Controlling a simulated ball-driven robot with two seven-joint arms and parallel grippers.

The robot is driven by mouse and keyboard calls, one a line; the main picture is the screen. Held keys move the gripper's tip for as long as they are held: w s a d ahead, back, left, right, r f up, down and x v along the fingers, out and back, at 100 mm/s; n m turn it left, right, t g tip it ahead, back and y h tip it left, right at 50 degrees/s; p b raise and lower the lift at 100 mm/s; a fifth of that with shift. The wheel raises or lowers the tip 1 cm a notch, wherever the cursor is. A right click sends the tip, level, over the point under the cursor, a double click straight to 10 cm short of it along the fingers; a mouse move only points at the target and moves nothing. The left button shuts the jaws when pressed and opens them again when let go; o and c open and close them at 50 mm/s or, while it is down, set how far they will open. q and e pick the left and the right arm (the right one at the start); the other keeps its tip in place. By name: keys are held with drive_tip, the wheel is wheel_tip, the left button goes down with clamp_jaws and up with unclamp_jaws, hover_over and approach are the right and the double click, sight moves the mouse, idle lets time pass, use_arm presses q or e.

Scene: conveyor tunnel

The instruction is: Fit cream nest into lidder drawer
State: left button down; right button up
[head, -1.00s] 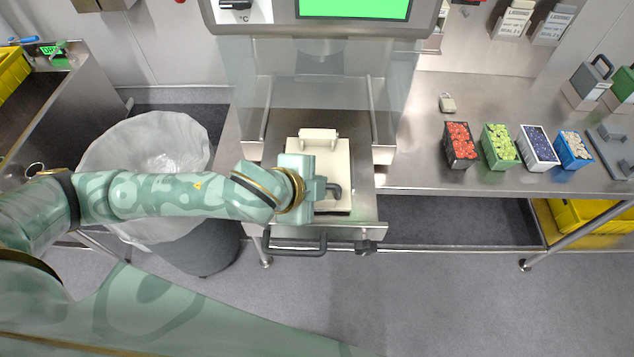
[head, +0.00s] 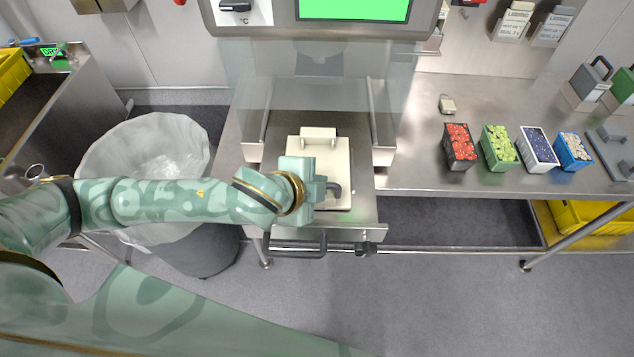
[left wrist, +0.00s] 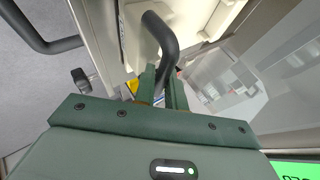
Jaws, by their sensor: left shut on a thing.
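The cream nest (head: 327,156) is a flat cream block with a raised bar at its back and a dark handle (head: 335,188) at its front. It lies within the open steel lidder drawer (head: 358,228); whether it is fully seated I cannot tell. My left gripper (head: 322,189) is over the nest's front left part, shut on the dark handle. In the left wrist view, the curved handle (left wrist: 165,40) runs down between the fingers of my left gripper (left wrist: 167,88), with the cream nest (left wrist: 145,45) behind it. My arm hides the nest's front left corner. My right gripper is not in view.
The lidder's clear guard and green screen (head: 354,9) are above. Several fruit punnets (head: 500,147) stand on the right bench. A lined bin (head: 145,150) is at left.

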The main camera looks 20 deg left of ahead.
use_arm(q)
drive_tip(key=c, duration=1.4)
unclamp_jaws()
drive_tip(key=shift+o, duration=0.2)
drive_tip(key=shift+s, duration=0.1)
drive_tip(key=p+v, duration=1.1)
drive_tip(key=v, duration=0.5)
drive_tip(key=shift+a, duration=0.1)
